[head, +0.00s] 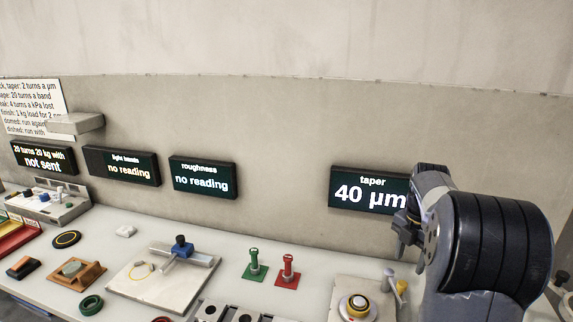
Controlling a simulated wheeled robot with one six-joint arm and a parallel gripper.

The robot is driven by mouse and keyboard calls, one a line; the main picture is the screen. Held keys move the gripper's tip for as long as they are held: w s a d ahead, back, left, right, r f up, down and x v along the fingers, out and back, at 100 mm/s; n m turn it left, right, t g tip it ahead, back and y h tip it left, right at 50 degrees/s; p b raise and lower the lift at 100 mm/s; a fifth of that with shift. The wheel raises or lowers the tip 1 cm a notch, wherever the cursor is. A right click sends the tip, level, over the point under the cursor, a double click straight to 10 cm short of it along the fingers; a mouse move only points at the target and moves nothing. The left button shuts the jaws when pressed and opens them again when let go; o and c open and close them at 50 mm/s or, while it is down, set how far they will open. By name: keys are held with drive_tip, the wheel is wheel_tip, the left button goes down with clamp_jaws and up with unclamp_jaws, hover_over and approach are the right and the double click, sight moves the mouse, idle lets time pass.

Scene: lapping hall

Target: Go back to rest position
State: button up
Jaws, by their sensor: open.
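My gripper (402,243) shows at the right of the head view, in front of the wall and just below the taper display (368,192). It points down and is open, and I see nothing held in it. My own arm hides part of it and the bench behind. The gripper is above a round brass-and-white piece (355,306) on a pale plate, apart from it. The taper display reads 40 µm.
The bench (215,222) carries a fixture with a blue clamp (182,247), a green stand (255,267), a red stand (287,272) and a wooden holder (78,274). Displays line the wall, among them the roughness display (202,179). A shelf (76,123) juts out at left.

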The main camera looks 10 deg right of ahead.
sight(403, 284)
wheel_tip(403, 284, down, 8)
drive_tip(key=shift+r, duration=0.1)
drive_tip(key=shift+a, duration=0.15)
idle(0.5)
